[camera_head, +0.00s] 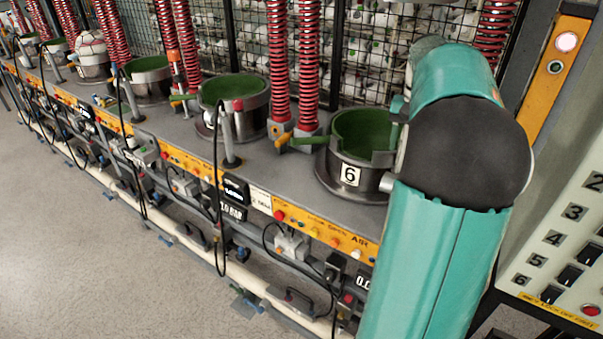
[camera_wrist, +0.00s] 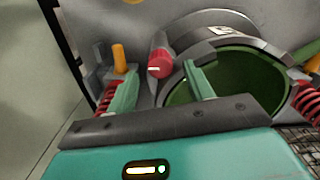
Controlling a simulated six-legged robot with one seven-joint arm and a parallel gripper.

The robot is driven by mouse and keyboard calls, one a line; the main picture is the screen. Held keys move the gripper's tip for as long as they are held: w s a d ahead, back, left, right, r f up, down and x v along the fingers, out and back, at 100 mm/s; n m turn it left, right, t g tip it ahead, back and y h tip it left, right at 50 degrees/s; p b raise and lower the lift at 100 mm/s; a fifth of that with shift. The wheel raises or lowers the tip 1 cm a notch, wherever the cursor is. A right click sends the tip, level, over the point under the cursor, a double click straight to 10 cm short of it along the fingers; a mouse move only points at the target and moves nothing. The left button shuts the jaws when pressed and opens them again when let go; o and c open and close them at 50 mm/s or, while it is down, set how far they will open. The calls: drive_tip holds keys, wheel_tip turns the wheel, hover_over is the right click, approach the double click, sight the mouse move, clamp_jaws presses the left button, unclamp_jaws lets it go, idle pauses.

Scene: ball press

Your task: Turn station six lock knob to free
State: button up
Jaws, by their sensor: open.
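Station six's cup (camera_head: 350,174), a dark metal ring with a green inside and a "6" label, stands on the grey bench left of my arm. The ring (camera_wrist: 237,108) fills the right of the wrist view. A red knob with a white mark (camera_wrist: 160,63) sits beside it; I take it for the lock knob. My gripper (camera_wrist: 160,87) is open and empty, with one finger on each side of the knob in the picture. Whether they touch it is unclear. The right finger overlaps the ring's opening. In the head view, my arm hides the gripper and the knob.
An orange peg (camera_wrist: 119,58) stands near the left finger. Red springs (camera_head: 293,65) rise behind the cups, before a wire mesh. A numbered panel (camera_head: 565,235) with black switches stands right of my arm. The floor (camera_head: 100,240) at left is clear.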

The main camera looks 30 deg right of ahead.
wheel_tip(320, 180, up, 4)
drive_tip(key=shift+r, duration=0.15)
drive_tip(key=a+f+n+t+h, duration=0.1)
drive_tip(key=a+n+t, duration=0.2)
drive_tip(key=a, duration=2.6)
drive_tip(key=shift+a+n, duration=0.35)
drive_tip(key=shift+n, duration=1.55)
drive_tip(key=shift+f, duration=0.1)
